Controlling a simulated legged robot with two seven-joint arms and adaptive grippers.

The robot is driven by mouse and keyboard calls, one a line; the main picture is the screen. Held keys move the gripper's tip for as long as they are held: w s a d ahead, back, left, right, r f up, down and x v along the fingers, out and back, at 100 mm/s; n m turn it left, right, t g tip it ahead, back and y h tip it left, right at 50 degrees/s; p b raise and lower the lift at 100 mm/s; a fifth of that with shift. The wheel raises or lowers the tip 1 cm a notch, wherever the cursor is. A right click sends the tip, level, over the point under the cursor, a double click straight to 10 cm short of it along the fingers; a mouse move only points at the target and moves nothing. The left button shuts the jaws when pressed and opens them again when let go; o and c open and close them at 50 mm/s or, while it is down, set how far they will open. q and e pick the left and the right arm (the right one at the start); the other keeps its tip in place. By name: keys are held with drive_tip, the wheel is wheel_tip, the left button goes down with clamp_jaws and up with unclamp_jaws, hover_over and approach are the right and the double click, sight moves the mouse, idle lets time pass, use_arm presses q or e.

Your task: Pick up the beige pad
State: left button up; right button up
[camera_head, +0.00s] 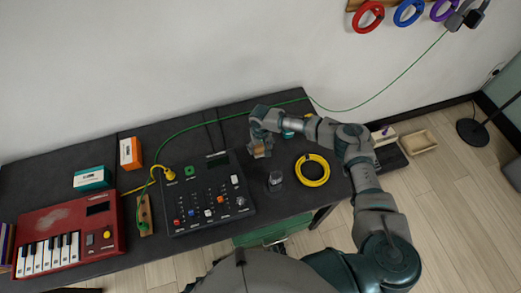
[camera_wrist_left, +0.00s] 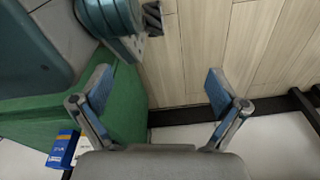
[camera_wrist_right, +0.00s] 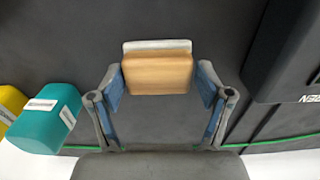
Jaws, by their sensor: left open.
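The beige pad (camera_wrist_right: 157,74), a tan block with a pale strip along its far edge, lies between the fingertips of my right gripper (camera_wrist_right: 160,86) in the right wrist view. Both blue finger pads sit at its sides and appear to touch it. In the head view the pad (camera_head: 259,149) shows under my right gripper (camera_head: 259,140), above the dark table; I cannot tell whether it touches the table. My left gripper (camera_wrist_left: 160,92) is open and empty over the floor beside a green container, seen only in the left wrist view.
The black control box (camera_head: 207,192) stands left of the pad on the table (camera_head: 130,255). A yellow ring (camera_head: 313,170) and a dark knob-like object (camera_head: 275,180) lie nearby. A teal block (camera_wrist_right: 45,118) is close to my right gripper. A green cable (camera_head: 215,122) runs behind.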

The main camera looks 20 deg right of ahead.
sight(262, 147)
drive_tip(key=shift+d, duration=0.1)
drive_tip(key=c, duration=0.6)
use_arm(q)
drive_tip(key=shift+d, duration=0.45)
use_arm(e)
drive_tip(key=shift+o, duration=0.2)
wheel_tip(262, 147, up, 10)
drive_tip(key=p, duration=0.1)
drive_tip(key=o, duration=0.5)
drive_tip(key=c, duration=0.4)
use_arm(q)
drive_tip(key=s, duration=0.1)
drive_tip(key=s+a+f, duration=0.1)
drive_tip(key=shift+s+f, duration=0.2)
drive_tip(key=shift+s, duration=0.2)
use_arm(e)
drive_tip(key=shift+d, duration=0.15)
